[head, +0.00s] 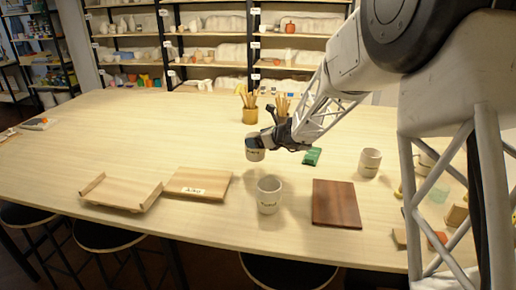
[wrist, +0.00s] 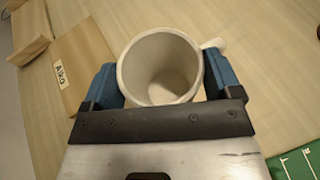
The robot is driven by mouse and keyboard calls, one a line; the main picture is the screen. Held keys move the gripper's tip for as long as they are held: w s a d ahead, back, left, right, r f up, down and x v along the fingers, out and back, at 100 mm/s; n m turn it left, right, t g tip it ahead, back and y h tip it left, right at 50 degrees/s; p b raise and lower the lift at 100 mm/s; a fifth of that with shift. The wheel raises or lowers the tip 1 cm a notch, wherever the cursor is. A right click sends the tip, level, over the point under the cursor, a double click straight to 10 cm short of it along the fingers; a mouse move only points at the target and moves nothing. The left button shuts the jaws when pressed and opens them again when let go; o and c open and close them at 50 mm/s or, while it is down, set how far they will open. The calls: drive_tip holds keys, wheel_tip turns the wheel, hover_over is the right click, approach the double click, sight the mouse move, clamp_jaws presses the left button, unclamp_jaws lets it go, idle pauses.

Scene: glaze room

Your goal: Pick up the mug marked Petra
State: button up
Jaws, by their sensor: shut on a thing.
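My gripper (head: 262,139) is shut on a pale grey mug (head: 255,154), which looks roughly upright. It appears to be above the table, but the gap is hard to judge. In the wrist view, the blue fingers of my gripper (wrist: 161,85) clasp both sides of the mug (wrist: 160,62). I look into its empty inside, and its handle points right. Its marking is too small to read. Two similar mugs stand on the table, one at the front (head: 269,198) and one to the right (head: 369,164). Their markings are not clearly legible. Another mug (head: 425,163) is partly hidden behind my arm.
A board marked Aiko (head: 200,184) lies beside a wooden tray (head: 120,194) at left. A dark board (head: 337,206) lies at right front. The table's left is mostly clear.

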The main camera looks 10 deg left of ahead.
wheel_tip(320, 180, up, 12)
drive_tip(key=shift+r, duration=0.25)
idle(0.7)
